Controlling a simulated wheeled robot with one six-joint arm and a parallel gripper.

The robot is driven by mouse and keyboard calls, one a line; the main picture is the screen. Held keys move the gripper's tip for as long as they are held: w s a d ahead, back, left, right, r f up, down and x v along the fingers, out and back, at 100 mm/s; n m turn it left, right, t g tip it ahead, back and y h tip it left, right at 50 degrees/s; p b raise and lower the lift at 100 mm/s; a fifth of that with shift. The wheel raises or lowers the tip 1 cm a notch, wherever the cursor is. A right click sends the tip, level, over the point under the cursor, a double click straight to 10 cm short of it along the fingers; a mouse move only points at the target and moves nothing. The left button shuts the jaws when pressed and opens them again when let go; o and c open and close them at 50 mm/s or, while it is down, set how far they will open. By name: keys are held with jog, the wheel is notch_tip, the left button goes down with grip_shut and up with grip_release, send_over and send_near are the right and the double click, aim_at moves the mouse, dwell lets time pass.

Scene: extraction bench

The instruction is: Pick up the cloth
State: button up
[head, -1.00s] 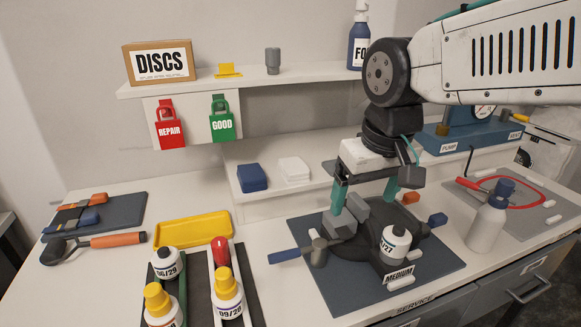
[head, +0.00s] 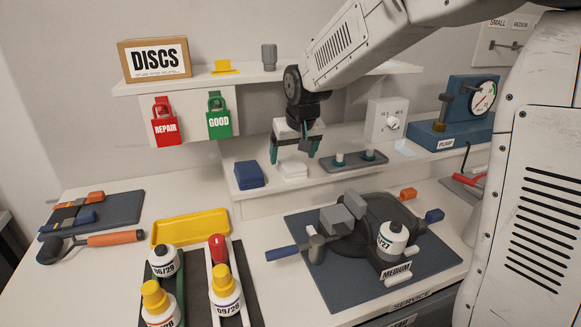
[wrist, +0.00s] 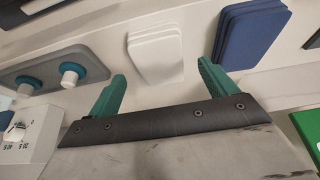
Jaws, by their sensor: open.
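A white folded cloth (head: 292,171) lies on the raised back ledge, right of a blue folded stack (head: 249,175). In the wrist view the white cloth (wrist: 156,46) shows ahead, between the lines of my two teal fingers, and the blue stack (wrist: 252,45) is to its right. My gripper (head: 294,158) is open and empty just above the white cloth, and its spread fingers also show in the wrist view (wrist: 161,76). I cannot tell whether the fingertips touch anything.
A grey tray with two teal-ringed knobs (head: 355,161) sits right of the cloth, with a white dial box (head: 386,121) behind. The upper shelf (head: 130,88) overhangs behind my gripper. A yellow tray (head: 190,230) and a blue mat (head: 310,268) lie in front.

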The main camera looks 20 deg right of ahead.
aim_at(291, 162)
jog(key=x, duration=0.3)
jog(key=shift+f, duration=0.25)
jog(key=shift+c, duration=0.4)
jog(key=c, duration=1)
jog(key=shift+r, duration=0.1)
